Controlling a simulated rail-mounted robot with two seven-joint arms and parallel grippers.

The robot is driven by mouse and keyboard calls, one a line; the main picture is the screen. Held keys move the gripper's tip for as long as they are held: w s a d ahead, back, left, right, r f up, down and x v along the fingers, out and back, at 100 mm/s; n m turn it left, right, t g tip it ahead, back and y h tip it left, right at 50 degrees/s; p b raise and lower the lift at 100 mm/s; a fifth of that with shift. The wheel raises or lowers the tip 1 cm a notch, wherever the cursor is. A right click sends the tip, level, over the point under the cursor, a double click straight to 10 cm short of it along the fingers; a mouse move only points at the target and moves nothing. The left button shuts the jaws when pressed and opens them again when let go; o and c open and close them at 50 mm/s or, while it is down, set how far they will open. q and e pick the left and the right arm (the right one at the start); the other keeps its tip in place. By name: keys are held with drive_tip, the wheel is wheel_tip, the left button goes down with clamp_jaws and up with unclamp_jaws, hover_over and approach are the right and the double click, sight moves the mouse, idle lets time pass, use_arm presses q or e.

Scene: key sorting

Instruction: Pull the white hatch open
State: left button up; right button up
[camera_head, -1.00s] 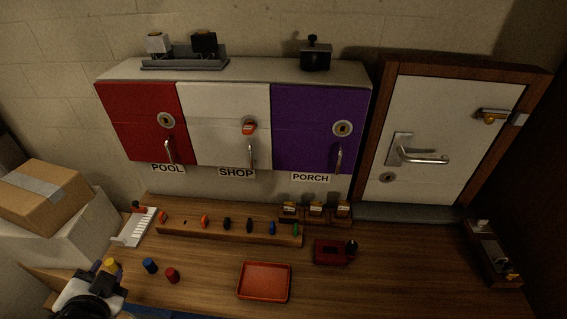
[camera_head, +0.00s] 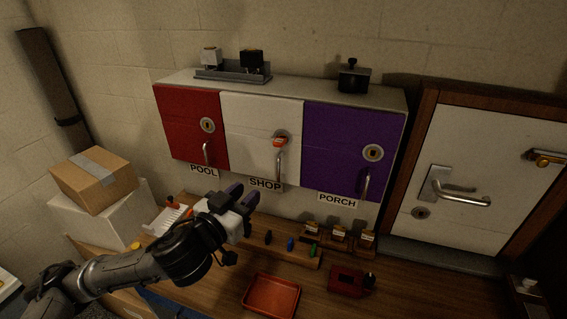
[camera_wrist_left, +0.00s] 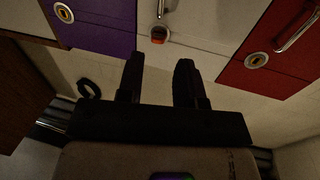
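The white hatch (camera_head: 248,130) is shut, between the red hatch (camera_head: 182,122) and the purple hatch (camera_head: 340,135), above the SHOP label (camera_head: 265,184). A red-orange key (camera_head: 280,142) sits in its lock, with a metal handle (camera_head: 279,166) below. My left gripper (camera_head: 243,195) is raised in front of the cabinet, below and left of this handle, apart from it. In the left wrist view its two dark fingers (camera_wrist_left: 160,82) are spread with nothing between them. The white hatch (camera_wrist_left: 205,25) and key (camera_wrist_left: 158,36) show upside down beyond the fingertips. My right gripper is not in view.
A wooden key rack (camera_head: 305,259) with several keys stands below the cabinet, partly hidden by my left arm. A red tray (camera_head: 271,296) and a red box (camera_head: 347,281) lie on the table. A white door (camera_head: 478,165) is at right.

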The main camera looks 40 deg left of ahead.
sight(278, 164)
use_arm(q)
drive_tip(key=shift+n, duration=0.3)
drive_tip(key=w+p, duration=0.1)
drive_tip(key=w, duration=0.3)
drive_tip(key=w+a+p, duration=0.1)
drive_tip(key=w, duration=0.3)
drive_tip(key=w+p, duration=0.1)
drive_tip(key=w, duration=0.3)
drive_tip(key=shift+a+r+p, duration=0.1)
drive_tip(key=shift+a+p, duration=0.25)
drive_tip(key=shift+p, duration=0.05)
drive_tip(key=shift+w+a, duration=0.15)
drive_tip(key=shift+w, duration=0.7)
drive_tip(key=c, duration=0.5)
clamp_jaws()
